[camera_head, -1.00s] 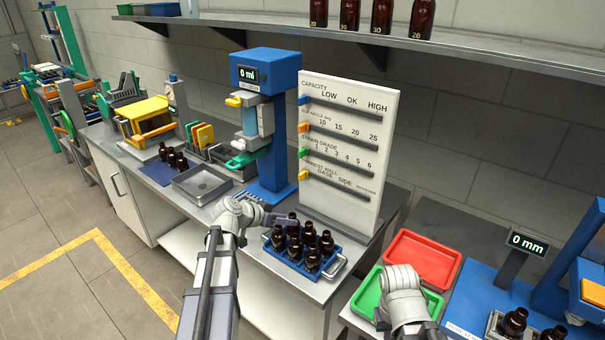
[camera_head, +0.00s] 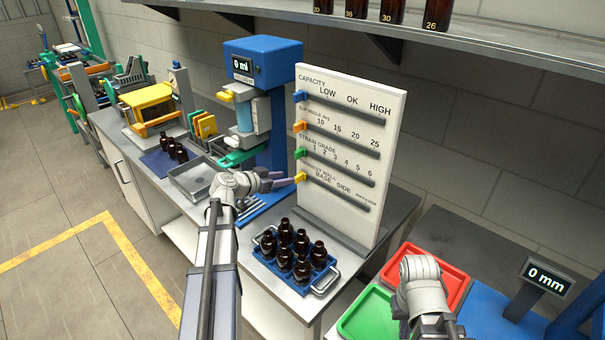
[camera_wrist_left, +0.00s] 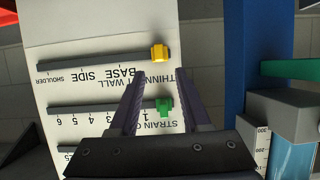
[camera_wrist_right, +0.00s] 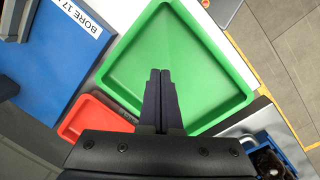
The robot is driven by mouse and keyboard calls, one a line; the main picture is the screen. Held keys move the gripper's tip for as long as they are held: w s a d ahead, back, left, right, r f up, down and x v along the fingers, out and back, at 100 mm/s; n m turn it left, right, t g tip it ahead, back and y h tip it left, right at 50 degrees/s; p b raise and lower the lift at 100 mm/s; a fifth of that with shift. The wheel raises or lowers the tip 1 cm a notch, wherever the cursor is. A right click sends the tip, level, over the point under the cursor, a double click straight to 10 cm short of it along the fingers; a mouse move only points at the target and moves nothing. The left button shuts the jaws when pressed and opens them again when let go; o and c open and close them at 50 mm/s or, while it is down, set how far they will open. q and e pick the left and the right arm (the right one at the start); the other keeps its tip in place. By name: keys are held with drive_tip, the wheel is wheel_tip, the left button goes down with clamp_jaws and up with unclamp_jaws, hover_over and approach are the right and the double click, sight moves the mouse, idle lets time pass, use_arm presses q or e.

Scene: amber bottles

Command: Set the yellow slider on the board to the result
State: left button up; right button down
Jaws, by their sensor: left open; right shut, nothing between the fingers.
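The white board (camera_head: 346,222) stands on the bench with several slotted rows and coloured sliders. The yellow slider (camera_head: 300,177) is at the left end of the lowest row, THINNEST WALL, left of BASE; it also shows in the left wrist view (camera_wrist_left: 159,53). The green slider (camera_head: 300,153) is at the left end of the STRAIN GRADE row. My left gripper (camera_head: 292,181) is open, close to the yellow slider. In the left wrist view its fingers (camera_wrist_left: 159,72) point toward the slider, which lies just beyond the tips. My right gripper (camera_wrist_right: 160,72) is shut and empty over the green tray.
A blue rack of amber bottles (camera_head: 268,256) stands in front of the board. A blue press with a 0 ml display (camera_head: 243,66) stands left of the board.

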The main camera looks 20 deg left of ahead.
sight(297, 176)
use_arm(q)
drive_tip(key=b+x, duration=0.3)
drive_tip(key=x, duration=0.4)
drive_tip(key=shift+f, duration=0.1)
use_arm(e)
wheel_tip(297, 176, down, 3)
drive_tip(key=shift+r, duration=0.1)
use_arm(q)
drive_tip(key=shift+w+d+f, duration=0.1)
drive_tip(key=shift+w+d, duration=0.05)
drive_tip(key=shift+w, duration=0.2)
clamp_jaws()
drive_tip(key=shift+s, duration=0.1)
idle(0.7)
